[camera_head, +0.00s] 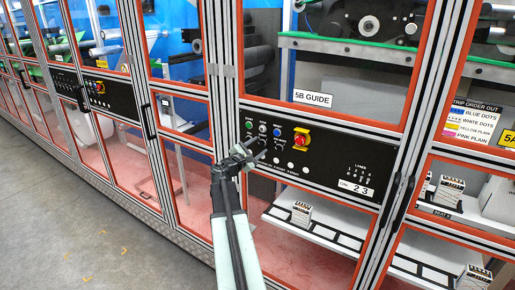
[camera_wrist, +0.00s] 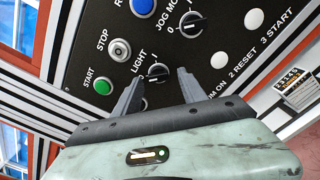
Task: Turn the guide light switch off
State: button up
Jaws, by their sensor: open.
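The guide light switch (camera_wrist: 158,72) is a small black rotary knob under the word LIGHT on a black control panel (camera_head: 322,167). In the wrist view an "I" mark shows just above the knob. I cannot clearly tell which way its pointer stands. My gripper (camera_wrist: 158,80) is open, with one finger on each side of the knob in the picture. Whether the fingers touch it is not clear. In the head view my gripper (camera_head: 241,155) is in front of the panel's left end and hides the knob there.
Close by are a green START button (camera_wrist: 104,87), a STOP button (camera_wrist: 120,50), a JOG MODE knob (camera_wrist: 192,24) and white buttons (camera_wrist: 254,18). A red emergency stop (camera_head: 301,138) juts out to the right. A 5B GUIDE sign (camera_head: 312,98) hangs above. Floor (camera_head: 75,225) at left is open.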

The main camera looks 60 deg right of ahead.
jog(key=a, duration=0.7)
jog(key=shift+a, duration=0.4)
jog(key=w+a+f+n+t+y, duration=0.1)
jog(key=w+a+f+t+y, duration=0.15)
jog(key=w+a, duration=0.8)
jog(key=w+a+f+n+t+y, duration=0.1)
jog(key=w+a+f+t+y, duration=0.2)
jog(key=w+a, duration=0.75)
jog(key=s+a+f+m+y, duration=0.1)
jog(key=a+f, duration=0.3)
jog(key=a, duration=0.4)
jog(key=s+a+f+m+y, duration=0.15)
jog(key=a+f, duration=0.25)
jog(key=a, duration=0.4)
jog(key=s+a+f+m+g+y, duration=0.1)
jog(key=s+a+f+m+y, duration=0.1)
jog(key=a, duration=0.6)
jog(key=s+a+f+m+g+y, duration=0.2)
jog(key=s+a+f+m+y, duration=0.1)
jog(key=a, duration=0.5)
jog(key=s+a+f+m+g+y, duration=0.2)
jog(key=s+a+f+y, duration=0.3)
jog(key=a, duration=0.3)
jog(key=shift+s+a+f+m, duration=0.15)
jog(key=shift+s+a+m, duration=0.2)
jog(key=shift+s+m, duration=0.35)
